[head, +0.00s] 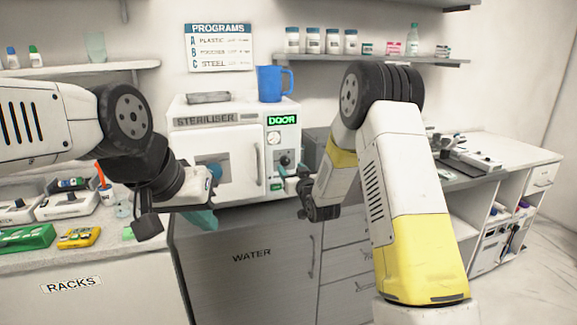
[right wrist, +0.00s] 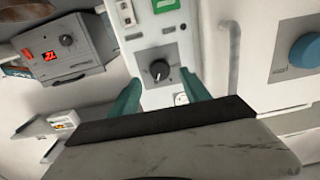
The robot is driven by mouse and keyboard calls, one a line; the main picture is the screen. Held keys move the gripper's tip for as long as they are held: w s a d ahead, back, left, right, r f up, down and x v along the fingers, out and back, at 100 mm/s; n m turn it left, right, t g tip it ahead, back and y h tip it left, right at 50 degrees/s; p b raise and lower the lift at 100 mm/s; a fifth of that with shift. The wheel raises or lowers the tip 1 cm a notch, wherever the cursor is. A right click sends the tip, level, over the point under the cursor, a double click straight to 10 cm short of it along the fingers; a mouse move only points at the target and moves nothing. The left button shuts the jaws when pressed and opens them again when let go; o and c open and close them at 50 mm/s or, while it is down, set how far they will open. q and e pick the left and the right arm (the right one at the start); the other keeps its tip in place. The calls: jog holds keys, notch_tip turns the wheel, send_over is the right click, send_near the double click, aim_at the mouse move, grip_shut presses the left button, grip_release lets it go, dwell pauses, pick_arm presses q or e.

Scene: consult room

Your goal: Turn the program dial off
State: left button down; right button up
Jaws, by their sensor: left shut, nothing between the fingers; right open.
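The white steriliser (head: 222,145) stands on the counter, with a green display reading DOOR. Its program dial (head: 284,160), a dark round knob with a pale pointer mark, is on the right-hand panel below the display. In the right wrist view the dial (right wrist: 160,70) shows between the tips of my open right gripper (right wrist: 158,77). The pointer tilts slightly from upright. I cannot tell whether the tips reach around the dial or stop short. In the head view my right gripper (head: 291,172) is close before the panel. My left gripper (head: 204,217) is shut and empty, before the steriliser's lower left.
A blue mug (head: 270,84) and a grey tray (head: 208,98) sit on the steriliser. The door handle (head: 259,150) is just left of the panel. A grey device with a red display (right wrist: 50,55) stands beside it.

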aim_at(286, 162)
jog(key=shift+x, duration=2.35)
jog(key=shift+c, duration=0.4)
grip_shut()
